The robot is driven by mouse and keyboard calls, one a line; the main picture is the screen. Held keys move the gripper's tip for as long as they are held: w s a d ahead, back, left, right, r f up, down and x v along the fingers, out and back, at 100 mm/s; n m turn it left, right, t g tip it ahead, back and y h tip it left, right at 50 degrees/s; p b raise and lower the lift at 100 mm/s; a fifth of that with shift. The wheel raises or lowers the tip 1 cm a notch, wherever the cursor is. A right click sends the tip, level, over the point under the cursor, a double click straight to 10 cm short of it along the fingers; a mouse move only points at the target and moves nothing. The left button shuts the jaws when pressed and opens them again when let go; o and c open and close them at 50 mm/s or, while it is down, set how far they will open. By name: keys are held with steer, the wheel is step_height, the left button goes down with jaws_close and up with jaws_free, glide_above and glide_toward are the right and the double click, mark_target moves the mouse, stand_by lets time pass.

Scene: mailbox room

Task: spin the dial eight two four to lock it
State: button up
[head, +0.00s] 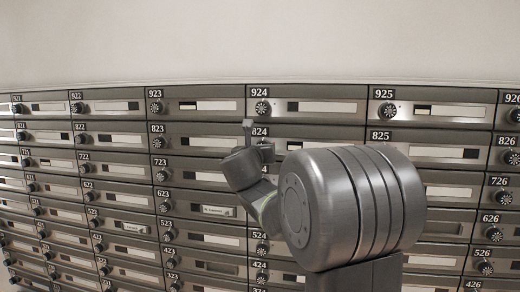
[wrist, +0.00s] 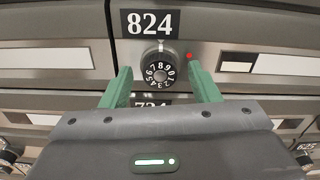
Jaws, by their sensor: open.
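The dial of box 824 (wrist: 159,73) is round and black with white digits, on a silver mount in the wrist view. The plate reading 824 (wrist: 149,23) is just above it, and a small red light (wrist: 189,56) shows to its right. My gripper (wrist: 164,72) is open, with one green finger on each side of the dial; I cannot tell whether they touch it.
Rows of grey mailboxes with dials and number plates fill the wall. Dial 924 (head: 262,107) is above and dial 823 (head: 158,142) is to the left. The 724 plate (wrist: 153,102) is partly hidden below. The wall above the boxes is bare.

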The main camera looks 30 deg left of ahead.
steer(key=c, duration=1)
steer(key=shift+f+b, duration=0.1)
steer(key=shift+b, duration=0.25)
steer(key=m+b, duration=1.2)
steer(key=m, duration=0.5)
steer(key=m+b, duration=1.2)
steer(key=m, duration=0.5)
steer(key=shift+f+m, duration=0.2)
steer(key=shift+m, duration=0.2)
